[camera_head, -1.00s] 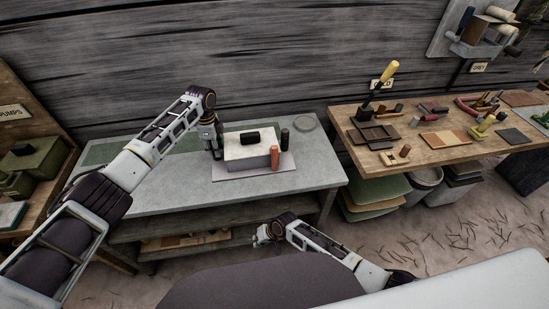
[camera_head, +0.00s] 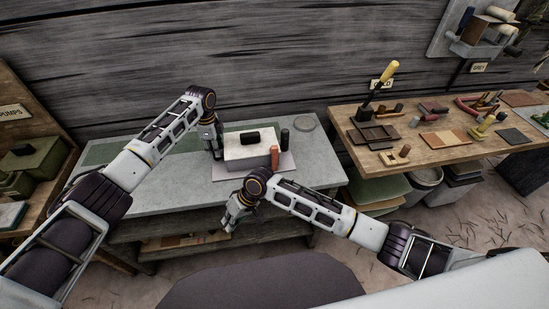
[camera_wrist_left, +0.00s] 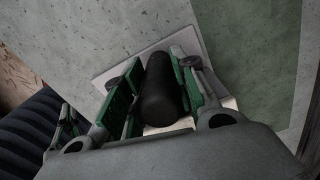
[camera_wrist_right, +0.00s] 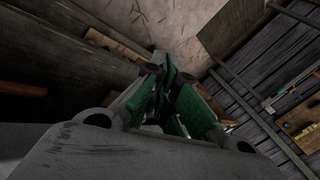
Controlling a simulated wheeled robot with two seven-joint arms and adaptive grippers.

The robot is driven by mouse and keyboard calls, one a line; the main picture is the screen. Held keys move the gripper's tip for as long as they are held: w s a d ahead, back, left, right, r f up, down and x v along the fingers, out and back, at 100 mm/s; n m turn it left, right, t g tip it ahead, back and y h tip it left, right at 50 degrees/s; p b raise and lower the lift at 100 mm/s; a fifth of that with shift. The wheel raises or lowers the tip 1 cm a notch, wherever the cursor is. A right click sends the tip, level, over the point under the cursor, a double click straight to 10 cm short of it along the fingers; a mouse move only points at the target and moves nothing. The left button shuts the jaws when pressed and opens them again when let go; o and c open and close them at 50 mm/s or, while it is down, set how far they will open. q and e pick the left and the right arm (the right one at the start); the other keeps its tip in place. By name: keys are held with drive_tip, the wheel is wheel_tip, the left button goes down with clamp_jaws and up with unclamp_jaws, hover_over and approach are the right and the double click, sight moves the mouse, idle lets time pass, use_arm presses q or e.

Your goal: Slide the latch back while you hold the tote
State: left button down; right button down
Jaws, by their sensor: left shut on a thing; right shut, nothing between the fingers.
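The tote looks to be the pale box (camera_head: 243,152), standing on a light mat (camera_head: 225,175) on the grey bench. A small black block (camera_head: 250,137) sits on its top; I cannot tell whether it is the latch. My left gripper (camera_head: 217,154) is at the box's left side. In the left wrist view, the left gripper (camera_wrist_left: 160,95) is shut on a black cylinder (camera_wrist_left: 160,92), with part of the pale box (camera_wrist_left: 165,129) behind it. My right gripper (camera_head: 229,225) is shut and empty before the bench's front edge, below the box; its closed fingers show in the right wrist view (camera_wrist_right: 165,85).
An orange-brown cylinder (camera_head: 275,158) and a dark cylinder (camera_head: 285,136) stand at the box's right. A round disc (camera_head: 306,122) lies at the bench's back right. A wooden table with tools (camera_head: 440,150) stands further right. The bench (camera_head: 150,190) is clear left of the mat.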

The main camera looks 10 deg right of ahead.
sight(274, 156)
drive_tip(key=w+d+r+n+h, duration=0.1)
drive_tip(key=w+d+r+n, duration=0.1)
drive_tip(key=w+r, duration=0.1)
drive_tip(key=w+d+r+n+t, duration=0.1)
drive_tip(key=w+d+r+n, duration=0.2)
drive_tip(key=w+r, duration=0.1)
drive_tip(key=w+d+r+n+t+h, duration=0.1)
drive_tip(key=w+d+r+n, duration=0.1)
drive_tip(key=r, duration=0.3)
drive_tip(key=shift+w+d+r+h, duration=0.15)
drive_tip(key=shift+w+d+r, duration=0.05)
drive_tip(key=shift+w+d, duration=0.2)
drive_tip(key=shift+w+d+r+h, duration=0.15)
drive_tip(key=shift+w+d, duration=0.15)
drive_tip(key=shift+w, duration=0.2)
drive_tip(key=w+d+r+n+t+h, duration=0.1)
drive_tip(key=w+d+r+n, duration=0.1)
drive_tip(key=r, duration=0.4)
drive_tip(key=w+d+r+n+t+h, duration=0.1)
drive_tip(key=w+d+r+n, duration=0.2)
drive_tip(key=d+r, duration=0.2)
drive_tip(key=shift+w+r+n, duration=0.35)
drive_tip(key=shift+n, duration=0.05)
drive_tip(key=shift+f, duration=0.2)
